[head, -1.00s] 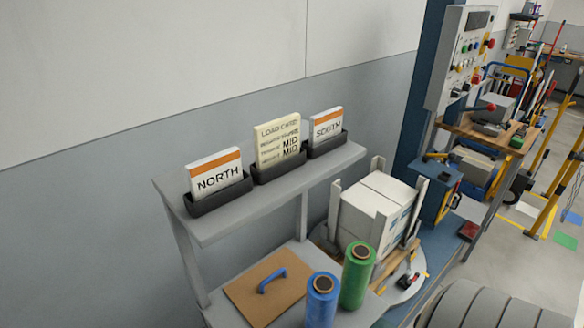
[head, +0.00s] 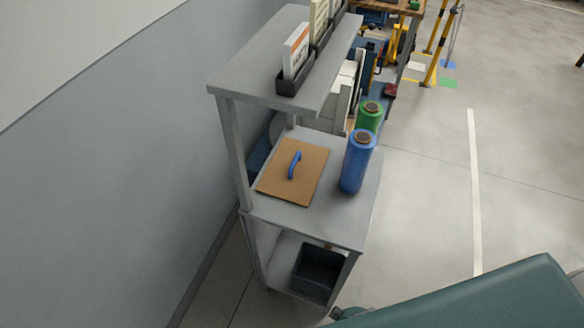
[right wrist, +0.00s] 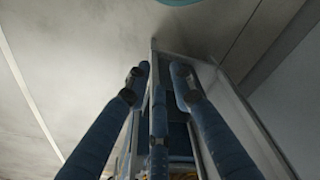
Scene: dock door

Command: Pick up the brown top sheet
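The brown top sheet (head: 308,184) is a flat, cardboard-like rectangle with a blue handle (head: 294,165) on top. It lies on the middle deck of a grey shelf stand (head: 325,232) in the head view. No gripper touches it there, and neither gripper shows in the head view. In the right wrist view my right gripper (right wrist: 159,85) has its blue fingers spread apart with nothing held between them. The sheet cannot be made out in that view. My left gripper is not in view.
A blue roll (head: 356,165) and a green roll (head: 369,115) stand right of the sheet. An upper shelf (head: 265,62) with card holders overhangs the back. A dark bin (head: 318,270) sits below. A grey wall (head: 110,160) is at left; open floor (head: 430,190) lies at right.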

